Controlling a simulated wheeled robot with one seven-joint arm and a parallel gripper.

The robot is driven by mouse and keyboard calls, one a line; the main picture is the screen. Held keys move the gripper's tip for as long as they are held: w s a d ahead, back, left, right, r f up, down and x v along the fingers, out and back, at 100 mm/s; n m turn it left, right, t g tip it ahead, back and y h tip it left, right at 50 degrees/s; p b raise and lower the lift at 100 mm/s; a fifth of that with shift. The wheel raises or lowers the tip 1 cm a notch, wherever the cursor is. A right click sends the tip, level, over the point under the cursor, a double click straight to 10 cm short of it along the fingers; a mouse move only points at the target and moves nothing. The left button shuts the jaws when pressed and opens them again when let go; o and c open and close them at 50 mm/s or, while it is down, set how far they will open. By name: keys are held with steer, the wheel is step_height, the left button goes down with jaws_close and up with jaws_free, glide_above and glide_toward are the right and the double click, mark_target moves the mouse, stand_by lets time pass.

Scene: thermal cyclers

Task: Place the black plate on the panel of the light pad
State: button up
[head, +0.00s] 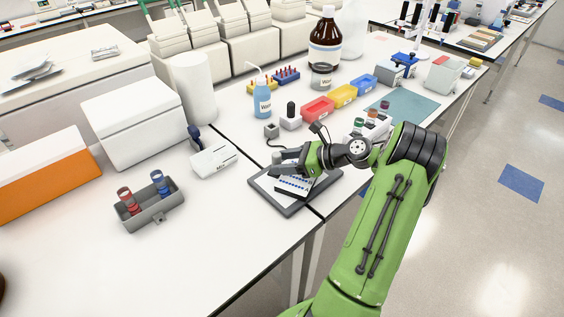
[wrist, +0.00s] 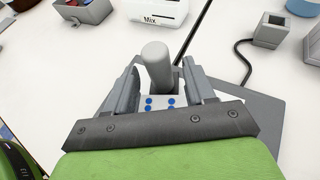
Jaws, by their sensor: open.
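The light pad (head: 264,199) is a flat dark grey slab on the white bench, also in the wrist view (wrist: 262,120). The plate (head: 292,187) is a small block with blue wells in a white top and dark sides; it sits over the pad below my gripper, partly hidden. Its blue dots show between the fingers in the wrist view (wrist: 160,103). My gripper (head: 277,160) is open. In the wrist view its fingers stand either side of a pale grey upright cylinder (wrist: 157,62). I cannot tell whether the fingers touch it, or whether the plate rests fully on the panel.
A white Mix device (head: 215,159) and a grey rack (head: 150,212) with red and blue tubes stand left. A cable runs from the pad to a small grey block (head: 271,131). Coloured bins (head: 317,107) and a tube holder (head: 372,125) stand behind. The bench front left is clear.

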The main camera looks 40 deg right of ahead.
mark_target(287, 182)
steer(key=p+v, duration=0.3)
steer(key=v, duration=0.8)
steer(key=w+a+r+n+g+h, duration=0.2)
steer(key=a+r+n+g, duration=0.2)
steer(key=a+n, duration=0.6)
steer(key=w+a+r+n+g+h, duration=0.2)
steer(key=a+r+n+g, duration=0.3)
steer(key=a, duration=0.8)
steer(key=s+a+r+n+t+h, duration=0.1)
steer(key=s+a+n, duration=0.3)
steer(key=s+n, duration=0.3)
steer(key=s+a+r+n+t+h, duration=0.1)
steer(key=s+a+n+t+h, duration=0.1)
steer(key=s+n, duration=0.5)
steer(key=s+a, duration=0.1)
steer(key=s, duration=0.2)
steer(key=shift+a, duration=0.4)
steer(key=shift+r, duration=0.1)
